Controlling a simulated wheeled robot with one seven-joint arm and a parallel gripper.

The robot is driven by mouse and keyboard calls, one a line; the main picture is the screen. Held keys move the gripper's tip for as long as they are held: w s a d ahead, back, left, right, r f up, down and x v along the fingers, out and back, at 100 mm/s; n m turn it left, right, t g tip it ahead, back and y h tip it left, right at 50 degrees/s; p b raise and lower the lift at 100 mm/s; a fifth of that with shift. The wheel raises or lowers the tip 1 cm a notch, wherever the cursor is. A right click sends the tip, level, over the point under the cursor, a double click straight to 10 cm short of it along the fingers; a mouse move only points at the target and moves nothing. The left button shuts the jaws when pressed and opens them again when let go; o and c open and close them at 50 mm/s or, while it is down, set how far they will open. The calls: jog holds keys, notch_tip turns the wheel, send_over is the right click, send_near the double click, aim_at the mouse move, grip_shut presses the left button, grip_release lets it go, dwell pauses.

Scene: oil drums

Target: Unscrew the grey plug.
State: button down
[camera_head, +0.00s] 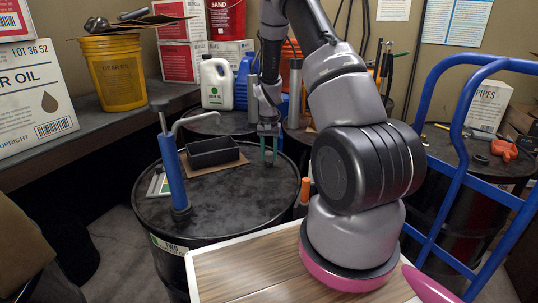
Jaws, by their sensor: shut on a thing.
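My gripper (268,154) points straight down over the right rear part of the black drum (225,205) top. Its two teal fingers are shut on a small dark grey piece, the grey plug (268,159), at the drum lid. The plug is small and mostly hidden between the fingers, so its thread and how far it sits in the lid cannot be made out. My arm comes down from the upper right.
A blue hand pump (172,165) stands on the drum's left, its grey spout bent right. A black tray (213,152) lies on cardboard left of my gripper. A white jug (216,84) and other drums stand behind. A blue hand truck (455,150) is at right.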

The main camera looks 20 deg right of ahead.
jog(key=n, duration=0.6)
jog(key=n, duration=0.6)
jog(key=shift+n, duration=0.3)
jog(key=shift+c, duration=1.9)
grip_release()
